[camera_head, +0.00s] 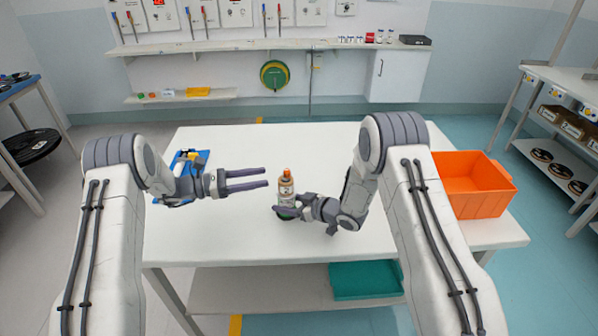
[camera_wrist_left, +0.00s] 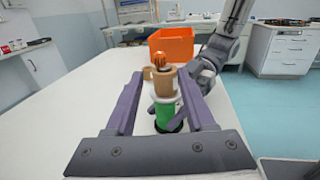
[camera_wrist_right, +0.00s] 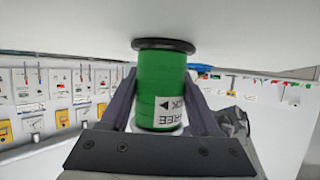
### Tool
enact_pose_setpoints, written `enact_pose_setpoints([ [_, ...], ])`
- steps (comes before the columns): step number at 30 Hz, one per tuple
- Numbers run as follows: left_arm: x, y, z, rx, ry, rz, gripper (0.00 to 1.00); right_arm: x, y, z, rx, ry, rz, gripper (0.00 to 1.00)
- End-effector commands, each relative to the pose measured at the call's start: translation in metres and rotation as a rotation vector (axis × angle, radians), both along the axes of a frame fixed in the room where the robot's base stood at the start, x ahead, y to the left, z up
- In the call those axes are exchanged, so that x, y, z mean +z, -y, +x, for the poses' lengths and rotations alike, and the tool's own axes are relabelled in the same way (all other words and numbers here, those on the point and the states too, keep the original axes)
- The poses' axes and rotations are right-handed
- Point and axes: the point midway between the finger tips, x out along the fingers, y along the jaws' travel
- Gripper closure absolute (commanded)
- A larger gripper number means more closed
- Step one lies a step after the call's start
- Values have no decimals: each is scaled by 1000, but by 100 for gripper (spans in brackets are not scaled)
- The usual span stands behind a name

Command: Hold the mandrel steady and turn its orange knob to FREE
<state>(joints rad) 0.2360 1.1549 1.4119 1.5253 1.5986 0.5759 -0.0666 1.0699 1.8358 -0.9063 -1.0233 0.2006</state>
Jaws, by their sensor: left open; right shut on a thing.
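The mandrel (camera_head: 286,188) stands upright on the white table, with an orange knob (camera_head: 287,173) at its top. In the left wrist view the orange ribbed knob (camera_wrist_left: 160,61) sits above tan and white parts, over a green body (camera_wrist_left: 166,115) with a dark base. My right gripper (camera_head: 287,212) is shut on the green body, low down. In the right wrist view its fingers flank the green body (camera_wrist_right: 160,80), where a white label (camera_wrist_right: 170,110) reads FREE with an arrow. My left gripper (camera_head: 268,177) is open and empty, left of the mandrel, its fingers pointing towards it.
An orange bin (camera_head: 475,190) stands at the table's right end. A blue tray (camera_head: 185,170) with small items lies at the left, partly behind my left arm. A teal bin (camera_head: 365,280) is on the shelf below. The table's middle is otherwise clear.

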Motion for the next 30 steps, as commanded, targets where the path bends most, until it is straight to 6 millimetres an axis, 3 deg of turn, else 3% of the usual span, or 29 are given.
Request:
enact_pose_setpoints([
  [18, 0, 103, 19, -1, 3, -1, 46, 1, 0, 0, -1, 2, 1, 100],
  [30, 0, 116, 22, 1, 2, -1, 46, 1, 0, 0, -1, 2, 1, 100],
])
